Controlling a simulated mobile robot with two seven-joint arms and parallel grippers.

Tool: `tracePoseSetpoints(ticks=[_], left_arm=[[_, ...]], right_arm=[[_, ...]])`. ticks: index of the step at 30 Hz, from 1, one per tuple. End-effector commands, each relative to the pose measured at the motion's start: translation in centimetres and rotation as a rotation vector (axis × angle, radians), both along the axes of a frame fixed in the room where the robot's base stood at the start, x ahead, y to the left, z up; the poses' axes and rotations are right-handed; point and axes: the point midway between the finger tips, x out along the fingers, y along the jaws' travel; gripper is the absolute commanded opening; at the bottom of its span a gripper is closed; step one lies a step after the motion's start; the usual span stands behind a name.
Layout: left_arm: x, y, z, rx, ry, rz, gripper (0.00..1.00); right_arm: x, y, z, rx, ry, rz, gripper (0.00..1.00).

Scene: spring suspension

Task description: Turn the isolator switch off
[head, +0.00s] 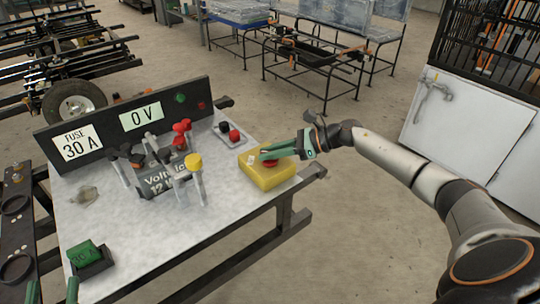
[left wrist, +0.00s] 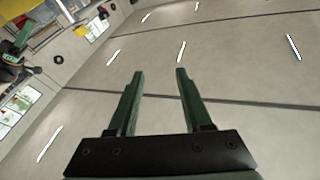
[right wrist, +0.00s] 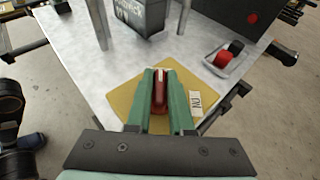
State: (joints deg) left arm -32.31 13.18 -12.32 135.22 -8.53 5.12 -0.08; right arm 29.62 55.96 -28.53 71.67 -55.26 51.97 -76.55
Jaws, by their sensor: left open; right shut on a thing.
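The isolator switch is a yellow box (head: 268,174) with a red handle (head: 270,164) at the right end of the bench. It also shows in the right wrist view, with the yellow box (right wrist: 205,78) under the red handle (right wrist: 159,95) and a small white label reading "ON" (right wrist: 195,103). My right gripper (head: 272,152) is over the box, its green fingers shut on the red handle. My left gripper (head: 52,290) is open and empty at the lower left edge of the head view. In the left wrist view its fingers (left wrist: 160,80) are apart, with ceiling behind.

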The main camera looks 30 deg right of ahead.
Motion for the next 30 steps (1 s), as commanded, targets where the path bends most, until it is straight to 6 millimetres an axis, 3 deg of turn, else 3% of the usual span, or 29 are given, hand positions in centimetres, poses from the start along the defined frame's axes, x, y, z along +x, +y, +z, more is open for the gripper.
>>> tracePoseSetpoints(ticks=[6,18,19,26,30], left_arm=[[-0.4,-0.1,1.5,0.001,-0.066,-0.01,0.5],[-0.5,-0.1,1.8,-0.001,-0.075,-0.012,0.5],[-0.5,-0.1,1.8,-0.001,-0.075,-0.012,0.5],[-0.5,-0.1,1.8,-0.001,-0.074,-0.011,0.5],[-0.5,-0.1,1.7,-0.001,-0.074,-0.011,0.5]], right_arm=[[0.0,0.1,0.1,0.002,-0.002,0.011,0.0],[0.0,0.1,0.2,0.004,-0.004,0.012,0.0],[0.0,0.1,0.2,0.004,-0.004,0.012,0.23],[0.0,0.1,0.1,0.002,-0.003,0.011,0.49],[0.0,0.1,0.1,0.002,-0.001,0.011,0.5]])
